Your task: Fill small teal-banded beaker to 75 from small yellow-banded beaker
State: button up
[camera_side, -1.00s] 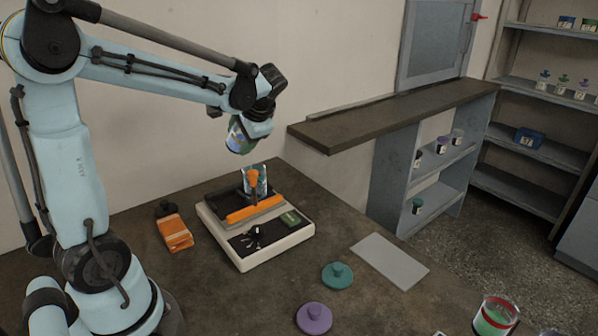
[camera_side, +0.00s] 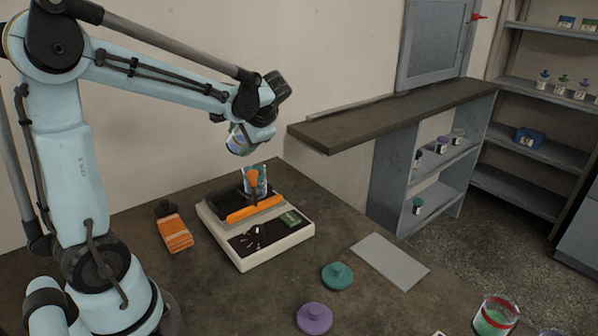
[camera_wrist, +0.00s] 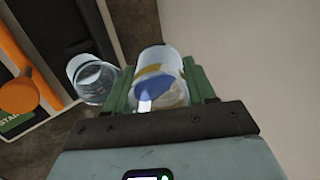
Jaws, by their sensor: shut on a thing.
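In the wrist view this beaker sits between the green fingers, shows a yellow band and holds something blue. It looks tilted.
A teal lid (camera_side: 337,276), a purple lid (camera_side: 314,318), a grey mat (camera_side: 390,262) and a red-banded beaker (camera_side: 495,316) lie to the right.

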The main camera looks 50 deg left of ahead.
aim_at(234, 153)
jog(key=shift+f+y, duration=0.15)
jog(key=shift+y, duration=0.15)
dwell(0.6)
jog(key=shift+d+r+y, duration=0.1)
jog(key=shift+r+y, duration=0.15)
jog(key=shift+y, duration=0.65)
dwell(1.6)
jog(key=shift+f+y, duration=0.45)
jog(key=shift+y, duration=0.35)
dwell(2.3)
jog(key=shift+d, duration=0.1)
jog(key=shift+r+h, duration=0.6)
jog(key=shift+h, duration=0.3)
jog(key=shift+f+h, duration=0.4)
jog(key=shift+h, duration=0.5)
jog(key=shift+a+r+h, duration=0.4)
jog(key=shift+r+h, duration=0.05)
jog(key=shift+h, duration=0.25)
jog(key=a+f+h, duration=0.1)
jog(key=f+h, duration=0.1)
jog(key=a+f+h, duration=0.3)
jog(key=f, duration=0.1)
jog(key=shift+s+a+f+t+h, duration=0.2)
jog(key=shift+f+t+h, duration=0.1)
jog(key=shift+h, duration=0.1)
jog(key=shift+a+f+h, duration=0.5)
jog(key=shift+f+h, duration=0.3)
jog(key=shift+h, duration=0.1)
